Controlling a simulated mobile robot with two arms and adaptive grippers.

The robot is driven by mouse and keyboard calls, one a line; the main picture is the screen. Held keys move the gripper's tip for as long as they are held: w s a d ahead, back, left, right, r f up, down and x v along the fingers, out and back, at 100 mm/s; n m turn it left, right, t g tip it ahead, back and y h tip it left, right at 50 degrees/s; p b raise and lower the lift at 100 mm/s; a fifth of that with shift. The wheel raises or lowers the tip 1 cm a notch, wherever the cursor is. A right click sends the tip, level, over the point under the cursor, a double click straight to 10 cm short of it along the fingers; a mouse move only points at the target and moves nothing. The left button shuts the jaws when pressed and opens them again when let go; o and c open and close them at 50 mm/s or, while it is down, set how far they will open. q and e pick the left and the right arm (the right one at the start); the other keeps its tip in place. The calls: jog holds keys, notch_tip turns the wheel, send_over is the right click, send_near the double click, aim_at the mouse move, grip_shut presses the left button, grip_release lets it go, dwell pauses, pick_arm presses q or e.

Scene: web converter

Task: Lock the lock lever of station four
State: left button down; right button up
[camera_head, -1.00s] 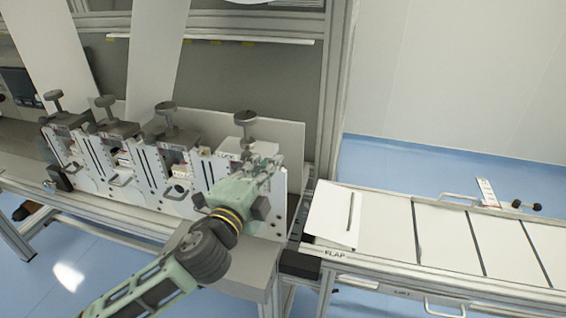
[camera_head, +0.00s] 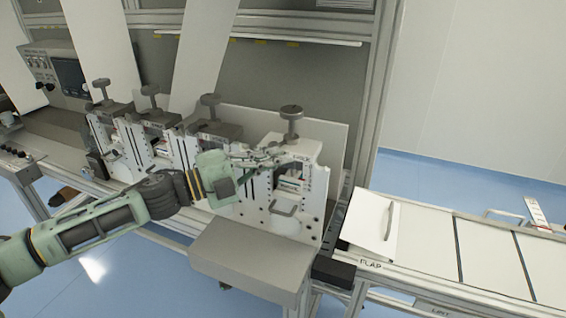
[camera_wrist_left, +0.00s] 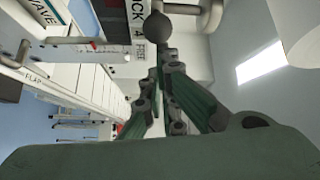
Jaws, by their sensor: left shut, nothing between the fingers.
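Station four (camera_head: 300,215) is the rightmost white station in the head view, with a dark grey round knob (camera_head: 291,112) on top. My left gripper (camera_head: 278,156) reaches in from the left, its fingertips at the upper front of this station. In the left wrist view the left gripper (camera_wrist_left: 163,62) is shut and empty. I cannot tell whether the fingertips touch the ball. My right gripper is not in view.
Several similar stations with knobs, including one beside station four (camera_head: 212,130), stand in a row to the left. A grey block (camera_head: 250,255) juts out below station four. A white flap table (camera_head: 375,222) lies to the right.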

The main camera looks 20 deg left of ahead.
pick_arm(q)
jog(key=shift+a+b, duration=0.55)
jog(key=shift+a, duration=0.45)
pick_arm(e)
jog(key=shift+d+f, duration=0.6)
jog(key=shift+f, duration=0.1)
pick_arm(q)
jog(key=shift+w+a, duration=0.1)
jog(key=shift+r, duration=0.1)
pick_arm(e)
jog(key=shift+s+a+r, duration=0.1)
